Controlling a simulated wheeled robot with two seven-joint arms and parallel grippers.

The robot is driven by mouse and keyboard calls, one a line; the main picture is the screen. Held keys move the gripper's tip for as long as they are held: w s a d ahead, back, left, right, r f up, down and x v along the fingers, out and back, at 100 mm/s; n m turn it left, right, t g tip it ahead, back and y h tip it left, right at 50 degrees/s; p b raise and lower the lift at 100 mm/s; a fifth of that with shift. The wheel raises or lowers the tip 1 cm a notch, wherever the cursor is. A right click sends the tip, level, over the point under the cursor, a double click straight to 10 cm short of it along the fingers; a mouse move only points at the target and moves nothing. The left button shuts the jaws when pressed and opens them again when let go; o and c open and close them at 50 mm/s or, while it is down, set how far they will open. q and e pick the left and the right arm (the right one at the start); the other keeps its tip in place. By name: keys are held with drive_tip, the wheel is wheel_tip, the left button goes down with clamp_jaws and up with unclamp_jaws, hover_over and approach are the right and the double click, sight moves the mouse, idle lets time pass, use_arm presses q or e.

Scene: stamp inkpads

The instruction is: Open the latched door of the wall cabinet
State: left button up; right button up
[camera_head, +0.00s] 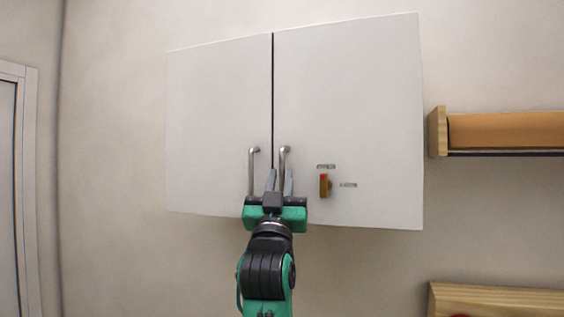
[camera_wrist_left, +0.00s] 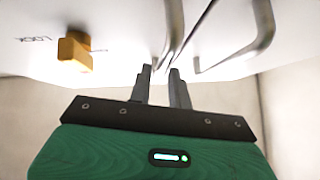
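The white wall cabinet (camera_head: 350,90) has two doors, both shut, with a dark seam between them. The right door carries a bar handle (camera_head: 284,160), and the left door another (camera_head: 251,170). An orange-red latch knob (camera_head: 324,185) stands upright on the right door, with small labels above and to its right. In the left wrist view the knob (camera_wrist_left: 75,52) sits near a "LOCK" label. My left gripper (camera_head: 280,180) is at the right door's handle, fingers apart. In the wrist view the handle's end (camera_wrist_left: 160,62) shows by the fingertips; I cannot tell whether it is between them. My right gripper is not in view.
A wooden wall shelf (camera_head: 437,132) is to the right of the cabinet. Another wooden piece (camera_head: 490,299) is at the lower right. A white door frame (camera_head: 28,190) is at the far left. The wall below the cabinet is bare.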

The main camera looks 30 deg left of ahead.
use_arm(q)
drive_tip(key=shift+p+x, duration=0.3)
drive_tip(key=shift+x, duration=1.05)
clamp_jaws()
